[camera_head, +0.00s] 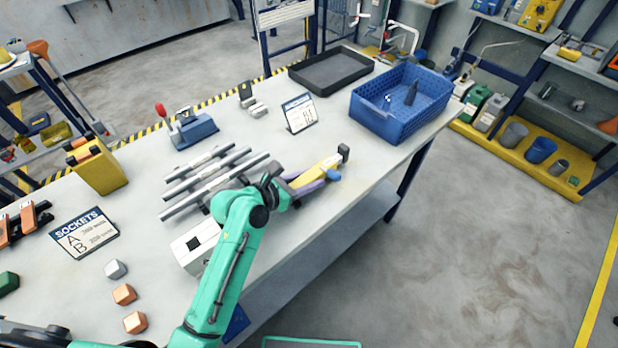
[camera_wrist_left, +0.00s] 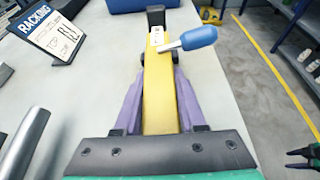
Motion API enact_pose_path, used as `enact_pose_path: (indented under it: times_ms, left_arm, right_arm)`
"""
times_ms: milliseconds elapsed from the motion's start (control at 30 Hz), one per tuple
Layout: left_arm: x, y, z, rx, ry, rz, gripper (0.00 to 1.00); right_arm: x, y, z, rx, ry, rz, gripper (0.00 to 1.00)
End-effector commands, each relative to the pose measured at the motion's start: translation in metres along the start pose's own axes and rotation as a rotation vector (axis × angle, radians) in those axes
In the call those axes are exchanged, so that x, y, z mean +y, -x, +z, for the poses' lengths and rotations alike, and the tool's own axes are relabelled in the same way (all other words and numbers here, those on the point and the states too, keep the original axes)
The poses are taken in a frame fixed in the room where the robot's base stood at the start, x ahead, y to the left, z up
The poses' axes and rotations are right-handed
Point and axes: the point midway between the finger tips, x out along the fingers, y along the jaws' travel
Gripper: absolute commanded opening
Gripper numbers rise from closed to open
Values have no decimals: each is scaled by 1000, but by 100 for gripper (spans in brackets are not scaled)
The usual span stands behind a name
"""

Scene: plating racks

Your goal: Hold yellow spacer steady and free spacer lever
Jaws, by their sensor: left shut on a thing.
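The yellow spacer (camera_head: 317,174) is a long bar near the table's front edge, with a black end piece (camera_head: 344,153) at its far end. It also runs up the middle of the left wrist view (camera_wrist_left: 160,95). A lever with a blue handle (camera_wrist_left: 199,38) sticks out to the right of the spacer near its far end; it also shows in the head view (camera_head: 334,175). My left gripper (camera_head: 306,180) is shut on the spacer, with one purple finger along each side (camera_wrist_left: 158,70).
Several metal bars (camera_head: 215,180) lie left of my gripper. A sign (camera_head: 299,114) stands behind the spacer. A blue crate (camera_head: 372,122) and black tray (camera_head: 325,72) stand farther back. A white box (camera_head: 190,252) is beside my arm. The floor right of the table is open.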

Motion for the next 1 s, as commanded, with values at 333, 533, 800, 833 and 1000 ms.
enact_pose_path:
  times_ms: [333,533,800,833,1000]
  left_arm:
    - [-1,-3,-8,3,6,-3,0]
    - [-3,-5,-14,7,10,-7,0]
    - [-4,-7,-18,6,11,-10,0]
    - [-4,-7,-19,6,11,-10,0]
    - [-4,-8,-21,6,11,-10,0]
  right_arm:
    - [0,-1,0,0,0,0,50]
    - [0,-2,0,0,0,0,50]
    - [0,-4,0,0,0,0,50]
    - [0,-4,0,0,0,0,50]
    - [0,-5,1,0,0,0,50]
